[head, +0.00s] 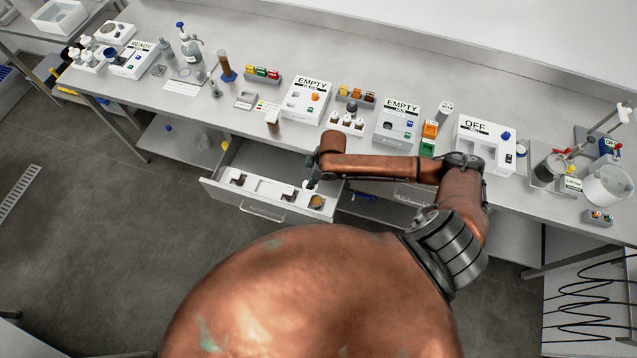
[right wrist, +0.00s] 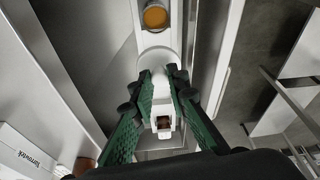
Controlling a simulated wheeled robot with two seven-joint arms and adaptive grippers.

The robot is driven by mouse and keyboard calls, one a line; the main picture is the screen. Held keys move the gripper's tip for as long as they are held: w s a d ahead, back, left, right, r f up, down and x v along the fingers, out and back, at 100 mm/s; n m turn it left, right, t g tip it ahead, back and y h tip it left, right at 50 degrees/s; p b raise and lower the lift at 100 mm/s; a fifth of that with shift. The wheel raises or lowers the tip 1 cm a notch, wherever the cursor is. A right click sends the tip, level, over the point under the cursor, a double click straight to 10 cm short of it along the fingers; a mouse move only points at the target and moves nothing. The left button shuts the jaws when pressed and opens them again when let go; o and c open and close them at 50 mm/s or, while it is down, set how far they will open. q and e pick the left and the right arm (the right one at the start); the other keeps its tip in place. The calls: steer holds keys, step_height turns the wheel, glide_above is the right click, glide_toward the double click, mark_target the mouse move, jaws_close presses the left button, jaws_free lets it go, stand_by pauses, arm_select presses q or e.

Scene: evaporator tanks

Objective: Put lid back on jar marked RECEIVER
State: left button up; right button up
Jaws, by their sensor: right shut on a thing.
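My right gripper (head: 312,180) is over the open drawer (head: 262,212) below the bench. In the right wrist view, its green-padded fingers (right wrist: 160,88) are shut on a white piece with a round top (right wrist: 156,56), which looks like the lid. An open jar with amber contents (head: 316,202) sits at the right end of the drawer; it also shows in the right wrist view (right wrist: 155,17), just beyond the held piece and apart from it in that picture. A dark brown jar (head: 238,179) sits at the drawer's left end. I cannot read a RECEIVER mark. My left gripper is not in view.
The bench (head: 225,110) above the drawer holds white stations marked READY (head: 135,62), EMPTY (head: 306,100) and OFF (head: 487,145), plus small bottles and racks. A glass vessel (head: 605,185) stands at the right. The floor left of the drawer is clear.

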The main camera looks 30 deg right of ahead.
mark_target(316, 188)
steer(key=shift+s+d+f+n, duration=0.3)
steer(key=shift+s+f, duration=0.2)
steer(key=shift+f, duration=0.1)
steer(key=shift+s+d+f+n, duration=0.3)
steer(key=shift+s+f, duration=0.15)
steer(key=shift+f, duration=0.1)
arm_select(q)
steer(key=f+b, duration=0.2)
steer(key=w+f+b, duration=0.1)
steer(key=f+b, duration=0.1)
steer(key=b, duration=0.1)
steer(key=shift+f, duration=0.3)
arm_select(e)
step_height(316, 188, down, 7)
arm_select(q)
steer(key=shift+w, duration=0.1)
arm_select(e)
steer(key=shift+s+d+r, duration=0.1)
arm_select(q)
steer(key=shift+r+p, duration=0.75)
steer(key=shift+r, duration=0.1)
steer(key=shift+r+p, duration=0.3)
arm_select(e)
steer(key=shift+f, duration=0.2)
stand_by(0.8)
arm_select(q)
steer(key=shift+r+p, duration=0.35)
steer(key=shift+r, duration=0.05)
